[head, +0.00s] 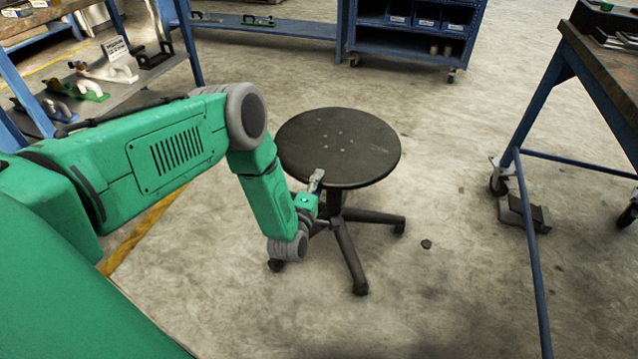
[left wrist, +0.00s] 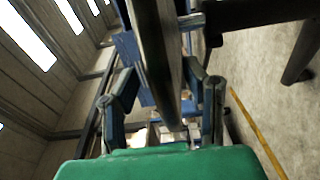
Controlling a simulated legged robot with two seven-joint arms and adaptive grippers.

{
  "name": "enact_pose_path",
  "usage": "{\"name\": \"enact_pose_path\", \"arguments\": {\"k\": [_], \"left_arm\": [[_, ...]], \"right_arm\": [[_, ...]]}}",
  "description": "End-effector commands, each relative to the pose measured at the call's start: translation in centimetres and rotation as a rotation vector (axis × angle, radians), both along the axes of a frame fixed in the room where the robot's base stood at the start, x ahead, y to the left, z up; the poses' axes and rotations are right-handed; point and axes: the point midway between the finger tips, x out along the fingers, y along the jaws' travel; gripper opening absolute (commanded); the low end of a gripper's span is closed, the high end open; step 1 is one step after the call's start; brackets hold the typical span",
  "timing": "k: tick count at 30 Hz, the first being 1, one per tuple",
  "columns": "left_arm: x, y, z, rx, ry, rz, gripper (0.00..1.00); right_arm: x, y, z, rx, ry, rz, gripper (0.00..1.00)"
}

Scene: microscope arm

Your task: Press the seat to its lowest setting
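The stool has a round, dark seat (head: 338,147) on a short column with several dark legs (head: 350,258), upright on the floor in the head view. My left gripper (head: 316,182) is at the near left rim of the seat. In the left wrist view the seat (left wrist: 158,60) shows edge-on between the two fingers of my left gripper (left wrist: 160,90). The fingers stand apart, one on each side of the seat. I cannot tell whether either finger touches it. The stool column (left wrist: 245,12) shows at the upper right there. My right gripper is in neither view.
A blue-framed workbench (head: 580,80) stands at the right, with a grey pedal-like object (head: 524,214) on the floor below. A blue wheeled cabinet (head: 415,35) stands behind. Shelving (head: 150,70) with parts is at the left. The floor around the stool is mostly clear.

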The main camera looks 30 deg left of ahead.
Motion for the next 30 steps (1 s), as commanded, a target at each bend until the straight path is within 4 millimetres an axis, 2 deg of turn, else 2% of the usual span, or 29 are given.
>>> {"name": "enact_pose_path", "arguments": {"k": [6,10,24,30], "left_arm": [[0.0,0.0,0.1,-0.001,-0.002,0.000,0.40],[-1.0,-0.2,0.0,-0.001,0.000,0.000,0.40],[-9.8,-2.3,-0.2,-0.002,0.003,0.001,0.40],[-11.4,-2.7,-0.1,-0.001,0.001,0.000,0.40]], "right_arm": [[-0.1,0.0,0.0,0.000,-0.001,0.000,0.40],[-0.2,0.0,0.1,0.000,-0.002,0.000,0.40],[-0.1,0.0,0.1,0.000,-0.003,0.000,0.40],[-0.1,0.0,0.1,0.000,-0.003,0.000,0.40]]}}
